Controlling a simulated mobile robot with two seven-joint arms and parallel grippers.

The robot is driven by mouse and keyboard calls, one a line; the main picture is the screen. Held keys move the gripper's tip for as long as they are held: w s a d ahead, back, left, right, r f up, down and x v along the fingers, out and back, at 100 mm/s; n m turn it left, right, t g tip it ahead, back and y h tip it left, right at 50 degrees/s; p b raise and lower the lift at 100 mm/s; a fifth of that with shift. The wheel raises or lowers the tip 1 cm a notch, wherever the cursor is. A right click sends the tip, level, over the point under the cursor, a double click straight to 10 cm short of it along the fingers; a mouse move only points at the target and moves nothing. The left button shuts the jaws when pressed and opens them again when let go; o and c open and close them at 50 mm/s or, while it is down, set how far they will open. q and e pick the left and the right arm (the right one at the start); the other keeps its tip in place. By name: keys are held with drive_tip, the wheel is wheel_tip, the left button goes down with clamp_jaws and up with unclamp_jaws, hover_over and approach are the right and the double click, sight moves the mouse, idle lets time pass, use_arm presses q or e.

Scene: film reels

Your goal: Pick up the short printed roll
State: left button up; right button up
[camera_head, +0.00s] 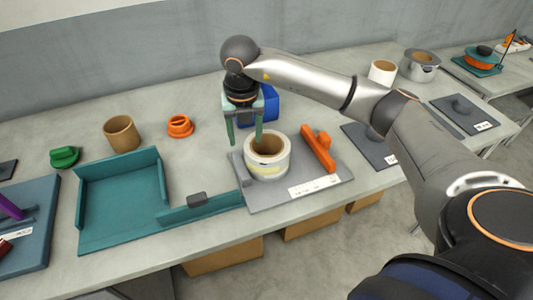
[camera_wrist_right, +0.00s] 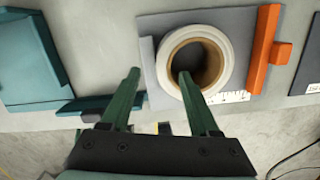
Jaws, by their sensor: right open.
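A short white roll (camera_head: 281,168) with a brown core and a faint yellowish band stands upright on a grey plate (camera_head: 322,174). It also shows in the right wrist view (camera_wrist_right: 170,62), seen from above into its hole. My right gripper (camera_head: 245,141) is open and empty, pointing down at the roll's left side. In the right wrist view the right gripper (camera_wrist_right: 158,76) has one fingertip over the hole and the other outside the rim to the left. I cannot tell how far the fingertips are above the rim. My left gripper is not in view.
An orange bar (camera_head: 318,152) stands on the plate right of the roll. A teal tray (camera_head: 118,215) lies to the left. A blue object (camera_head: 270,107) is behind the gripper. A cardboard tube (camera_head: 122,134) and orange ring (camera_head: 180,126) stand farther left. More rolls stand back right.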

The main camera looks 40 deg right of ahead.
sight(248, 147)
drive_tip(key=f, duration=0.3)
drive_tip(key=d+f+p, duration=0.1)
drive_tip(key=f, duration=0.1)
drive_tip(key=shift+w+f, duration=0.3)
drive_tip(key=shift+f, duration=0.05)
clamp_jaws()
drive_tip(key=shift+r, duration=0.1)
idle(1.1)
